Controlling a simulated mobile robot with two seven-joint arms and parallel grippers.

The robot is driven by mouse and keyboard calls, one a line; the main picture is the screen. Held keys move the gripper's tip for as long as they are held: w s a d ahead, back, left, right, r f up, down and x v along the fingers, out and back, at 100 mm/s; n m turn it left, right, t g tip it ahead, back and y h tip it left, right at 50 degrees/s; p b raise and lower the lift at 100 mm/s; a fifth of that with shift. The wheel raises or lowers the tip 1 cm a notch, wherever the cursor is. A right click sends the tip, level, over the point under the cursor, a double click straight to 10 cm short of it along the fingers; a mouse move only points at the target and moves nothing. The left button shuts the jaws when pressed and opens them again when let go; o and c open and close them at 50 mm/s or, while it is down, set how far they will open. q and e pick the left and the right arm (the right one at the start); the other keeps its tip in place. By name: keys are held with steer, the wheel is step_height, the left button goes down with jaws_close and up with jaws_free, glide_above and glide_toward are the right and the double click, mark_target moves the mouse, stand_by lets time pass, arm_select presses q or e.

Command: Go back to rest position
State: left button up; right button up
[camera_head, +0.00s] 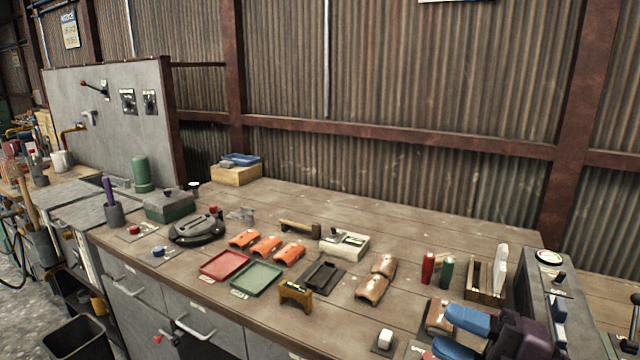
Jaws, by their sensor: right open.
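My right gripper (458,334) is at the lower right, over the front right part of the wooden workbench (330,222). Its two blue fingers are apart and point left, and its dark purple body is cut by the bottom edge. A brown curved piece (437,318) lies by the tip of the upper finger; I cannot tell whether they touch. My left gripper is not in view.
A grey panel box (548,300) with a gauge stands right of my gripper. Red (428,268) and green (447,271) cylinders and a wooden rack (486,280) stand behind it. Red (223,265) and green (257,279) trays lie further left. The bench's back is mostly clear.

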steer(key=d+f+m+t+h, duration=0.6)
steer(key=d+f+m+h, duration=0.65)
steer(key=m+h, duration=0.85)
steer(key=s+a+f+m+g+y, duration=0.2)
steer(key=s+f+m+g+y, duration=0.3)
steer(key=s+f+g, duration=1.15)
steer(key=w+f+t, duration=0.5)
steer(key=f+t, duration=0.4)
steer(key=t, duration=0.2)
steer(key=shift+h, duration=0.3)
steer(key=shift+t, duration=0.25)
